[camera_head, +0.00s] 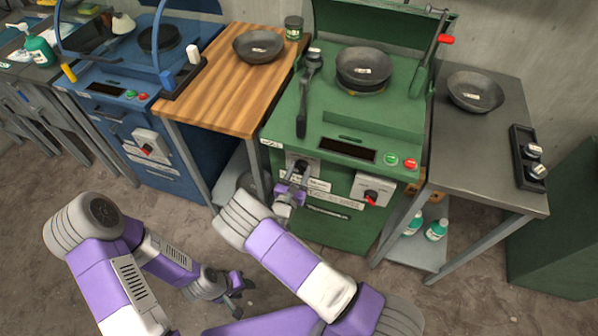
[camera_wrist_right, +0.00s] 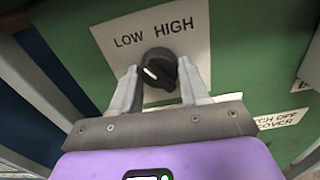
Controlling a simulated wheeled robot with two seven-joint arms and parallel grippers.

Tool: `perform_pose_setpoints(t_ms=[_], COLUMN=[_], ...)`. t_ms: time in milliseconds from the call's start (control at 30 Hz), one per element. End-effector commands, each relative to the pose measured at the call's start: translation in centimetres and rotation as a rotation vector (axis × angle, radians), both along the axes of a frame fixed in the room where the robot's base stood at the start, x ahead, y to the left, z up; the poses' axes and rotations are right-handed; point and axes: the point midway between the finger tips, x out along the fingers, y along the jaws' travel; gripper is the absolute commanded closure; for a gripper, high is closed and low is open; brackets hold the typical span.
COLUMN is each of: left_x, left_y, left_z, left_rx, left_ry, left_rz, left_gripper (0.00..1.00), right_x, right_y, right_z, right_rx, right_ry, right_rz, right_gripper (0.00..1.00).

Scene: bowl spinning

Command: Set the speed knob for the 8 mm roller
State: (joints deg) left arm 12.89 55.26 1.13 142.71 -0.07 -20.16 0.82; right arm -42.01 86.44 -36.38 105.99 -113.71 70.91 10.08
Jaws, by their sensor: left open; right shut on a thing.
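The black speed knob (camera_wrist_right: 166,66) sits on a white plate marked LOW and HIGH (camera_wrist_right: 152,35) on the green machine's front. Its white pointer mark is on the left side of its face, slanting toward LOW. My right gripper (camera_wrist_right: 157,82) is shut on the knob, one finger on each side. In the head view my right gripper (camera_head: 291,190) is at the left of the green machine's front (camera_head: 330,225). My left gripper (camera_head: 236,284) is open and empty, low over the floor. Two small grey rollers (camera_head: 534,151) stand in a black holder; their size labels are unreadable here.
A red-tipped switch (camera_head: 370,196) is on the green machine's front, right of the knob. Bowls rest on the machine (camera_head: 364,68), the wooden table (camera_head: 258,46) and the grey table (camera_head: 475,91). A blue machine (camera_head: 120,110) stands left.

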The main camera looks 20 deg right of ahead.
Motion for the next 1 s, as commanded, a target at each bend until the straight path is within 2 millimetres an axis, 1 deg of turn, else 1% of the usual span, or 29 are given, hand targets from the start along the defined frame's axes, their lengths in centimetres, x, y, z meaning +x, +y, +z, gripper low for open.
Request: perform_pose_setpoints(t_ms=[167,467,1000], left_x=[0.0,0.0,0.0], left_y=[0.0,0.0,0.0], left_z=[0.1,0.1,-0.9], left_rx=[0.0,0.0,0.0], left_ry=[0.0,0.0,0.0], left_rz=[0.0,0.0,0.0], left_gripper=[0.57,0.57,0.57], right_x=[0.0,0.0,0.1], right_y=[-0.1,0.0,0.1], right_z=[0.0,-0.1,-0.1], right_rx=[0.093,0.321,0.733], right_ry=[-0.06,-0.214,-0.494], right_rz=[-0.003,-0.002,-0.002], right_gripper=[0.85,0.85,0.85])
